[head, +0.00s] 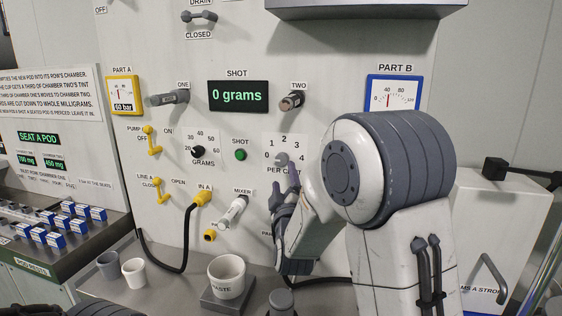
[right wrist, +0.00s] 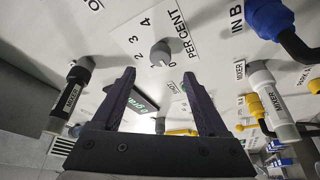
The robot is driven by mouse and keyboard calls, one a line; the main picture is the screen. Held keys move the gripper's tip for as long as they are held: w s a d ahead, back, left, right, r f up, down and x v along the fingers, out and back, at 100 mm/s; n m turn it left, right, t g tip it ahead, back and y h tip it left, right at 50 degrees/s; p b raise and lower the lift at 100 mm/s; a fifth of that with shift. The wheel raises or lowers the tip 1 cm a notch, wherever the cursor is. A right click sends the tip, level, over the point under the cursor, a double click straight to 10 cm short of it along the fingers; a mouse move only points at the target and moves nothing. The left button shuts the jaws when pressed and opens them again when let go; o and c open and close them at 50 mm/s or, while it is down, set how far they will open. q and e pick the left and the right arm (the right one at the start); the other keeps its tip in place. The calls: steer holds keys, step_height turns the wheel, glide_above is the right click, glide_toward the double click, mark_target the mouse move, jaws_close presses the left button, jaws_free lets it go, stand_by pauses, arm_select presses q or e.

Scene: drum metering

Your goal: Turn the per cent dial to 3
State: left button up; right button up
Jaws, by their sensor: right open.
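The per cent dial (head: 283,158) is a small grey knob on the white panel, with the numbers 0 to 4 around it. In the right wrist view the knob (right wrist: 160,53) shows just beyond and between my fingertips, apart from them as far as I can see. I cannot clearly tell which number its pointer faces. My right gripper (head: 284,188) is just below the dial in the head view, partly hidden by my own arm. In the right wrist view the gripper (right wrist: 160,74) has its dark fingers spread, with nothing between them. My left gripper is not in view.
Near the dial are the green shot button (head: 240,155), the black grams dial (head: 198,151), the handle marked two (head: 292,101) and the white mixer nozzle (head: 231,212). A blue connector with a dark hose (right wrist: 270,18) is at the upper right in the wrist view. A waste cup (head: 227,277) stands below.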

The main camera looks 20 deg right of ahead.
mark_target(281, 161)
steer(key=p+x, duration=0.2)
steer(key=x, duration=0.5)
steer(key=shift+w+d+r, duration=0.1)
steer(key=shift+w+r, duration=0.05)
steer(key=shift+w, duration=0.05)
steer(key=shift+w+d+p, duration=0.15)
steer(key=shift+w+p, duration=0.25)
steer(key=shift+w, duration=0.25)
jaws_close()
